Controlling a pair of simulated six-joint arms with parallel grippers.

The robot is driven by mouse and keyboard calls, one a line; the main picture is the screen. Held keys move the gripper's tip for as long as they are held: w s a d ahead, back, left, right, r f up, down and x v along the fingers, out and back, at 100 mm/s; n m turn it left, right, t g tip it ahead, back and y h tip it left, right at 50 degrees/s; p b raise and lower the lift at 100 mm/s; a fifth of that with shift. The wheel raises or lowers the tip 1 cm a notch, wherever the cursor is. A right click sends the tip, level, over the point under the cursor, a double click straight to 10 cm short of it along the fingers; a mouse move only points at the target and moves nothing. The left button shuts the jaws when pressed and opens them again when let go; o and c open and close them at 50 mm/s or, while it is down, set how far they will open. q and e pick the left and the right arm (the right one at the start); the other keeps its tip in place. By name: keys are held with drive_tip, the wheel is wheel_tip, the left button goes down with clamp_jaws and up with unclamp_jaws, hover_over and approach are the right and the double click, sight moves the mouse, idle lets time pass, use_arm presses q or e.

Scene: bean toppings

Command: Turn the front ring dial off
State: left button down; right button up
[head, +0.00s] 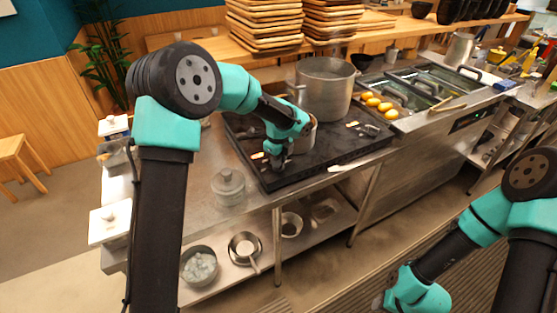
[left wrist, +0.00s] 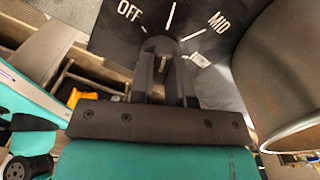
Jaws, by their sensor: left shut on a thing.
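My left gripper (head: 277,162) reaches down at the front left of the black cooktop (head: 262,178). In the left wrist view my left gripper (left wrist: 164,62) is shut on a dark dial knob (left wrist: 160,45), one finger on each side. White OFF and MID labels with white line marks are printed on the black panel (left wrist: 115,38) around the knob. The fingers hide part of the knob, so its exact setting is unclear. My right gripper (head: 385,292) is low at the bottom right, away from the cooktop; its fingers are too unclear to read.
A smaller metal pot (head: 307,137) stands right beside my left gripper, and its wall (left wrist: 285,75) fills the wrist view's right side. A large pot (head: 325,92) stands behind. A lidded glass jar (head: 228,187) is on the steel counter at left.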

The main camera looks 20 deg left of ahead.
use_arm(q)
drive_tip(key=n, duration=0.4)
drive_tip(key=shift+n, duration=2.1)
drive_tip(key=c, duration=1.1)
unclamp_jaws()
drive_tip(key=shift+r, duration=0.15)
wheel_tip(320, 180, up, 17)
drive_tip(key=shift+r, duration=0.1)
